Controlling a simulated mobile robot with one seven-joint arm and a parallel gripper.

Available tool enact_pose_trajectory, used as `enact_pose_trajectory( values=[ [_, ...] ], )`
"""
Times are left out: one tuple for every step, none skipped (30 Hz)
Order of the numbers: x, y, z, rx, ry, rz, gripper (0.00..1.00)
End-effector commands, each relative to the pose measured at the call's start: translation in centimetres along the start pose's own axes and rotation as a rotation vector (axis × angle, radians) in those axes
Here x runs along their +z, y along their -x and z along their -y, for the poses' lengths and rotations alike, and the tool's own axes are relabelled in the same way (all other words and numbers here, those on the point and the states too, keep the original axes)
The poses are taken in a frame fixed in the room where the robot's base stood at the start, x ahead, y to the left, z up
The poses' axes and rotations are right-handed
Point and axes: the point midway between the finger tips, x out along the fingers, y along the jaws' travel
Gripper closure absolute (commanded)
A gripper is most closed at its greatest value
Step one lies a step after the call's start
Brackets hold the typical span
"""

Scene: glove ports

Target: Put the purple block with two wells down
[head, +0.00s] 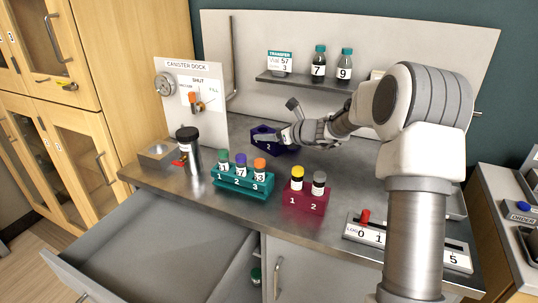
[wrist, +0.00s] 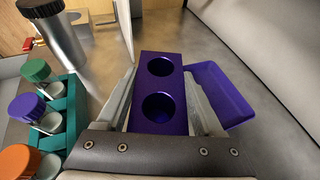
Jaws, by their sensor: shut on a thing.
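The purple block with two wells (wrist: 160,68) is between the fingers of my gripper (wrist: 160,88) in the wrist view. Both wells look empty. In the head view the block (head: 263,131) is at the back middle of the bench, partly hidden by my gripper (head: 284,138). A wider, shallow purple piece (wrist: 222,92) shows to the right of and below the block in the wrist view. I cannot tell whether the block touches it or the bench.
A teal rack (head: 243,184) with three capped vials and a crimson rack (head: 305,198) with two stand in front. A black-capped canister (head: 189,155) stands at left. A shelf (head: 315,84) with bottles is behind. A drawer (head: 165,250) is open below.

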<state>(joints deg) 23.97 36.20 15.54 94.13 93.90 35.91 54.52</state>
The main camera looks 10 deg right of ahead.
Motion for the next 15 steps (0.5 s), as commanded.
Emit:
enact_pose_trajectory(
  values=[
    [-0.1,-0.1,0.0,0.0,0.0,0.005,1.0],
    [-0.3,-0.2,0.0,0.0,0.0,0.005,1.0],
    [-0.8,-0.4,0.0,0.0,0.001,0.004,1.0],
    [-1.2,-0.6,0.0,0.001,0.0,0.004,1.0],
    [-1.7,-0.8,0.0,0.001,-0.001,0.003,1.0],
    [-2.4,-1.1,0.0,0.001,-0.002,0.003,1.0],
    [-2.9,-1.2,0.0,0.001,-0.002,0.003,1.0],
    [-3.3,-1.4,0.0,0.001,-0.001,0.003,1.0],
    [-3.7,-1.6,0.0,0.001,-0.001,0.004,1.0],
    [-4.0,-1.8,0.0,0.001,-0.001,0.004,1.0],
    [-4.3,-1.9,0.0,0.001,0.0,0.005,1.0],
    [-4.5,-2.0,0.0,0.001,0.0,0.005,1.0],
    [-4.6,-2.0,0.0,0.001,0.001,0.005,1.0],
    [-4.7,-2.0,0.0,0.0,0.002,0.005,1.0],
    [-4.7,-2.0,0.0,0.0,0.002,0.005,1.0]
  ],
)
